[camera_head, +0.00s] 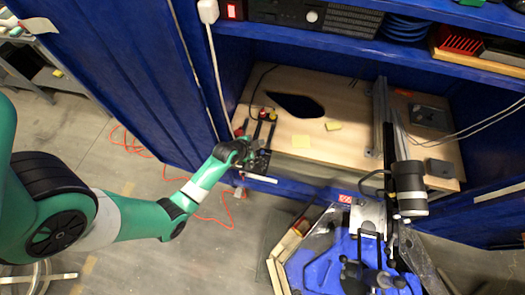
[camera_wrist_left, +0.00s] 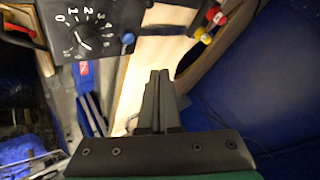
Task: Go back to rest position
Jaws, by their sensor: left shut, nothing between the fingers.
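My green left arm comes in from the left and reaches the left front edge of the wooden shelf board. My left gripper (camera_head: 258,158) is at the small black control parts there; its fingertips are hard to make out against them. In the left wrist view the dark fingers (camera_wrist_left: 158,88) are together and hold nothing. A black dial box (camera_wrist_left: 92,30) with white numbers and a blue knob lies beyond them to the left. Red and yellow knobs (camera_wrist_left: 210,27) show beyond them to the right. I cannot tell whether the fingers touch anything. My right gripper does not show.
The wooden board (camera_head: 350,148) sits in a blue cabinet (camera_head: 130,60) and carries a yellow note (camera_head: 333,126). A black cylinder (camera_head: 409,188) stands at the right front. A blue machine (camera_head: 330,268) is below. An orange cable (camera_head: 135,146) lies on the open grey floor at left.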

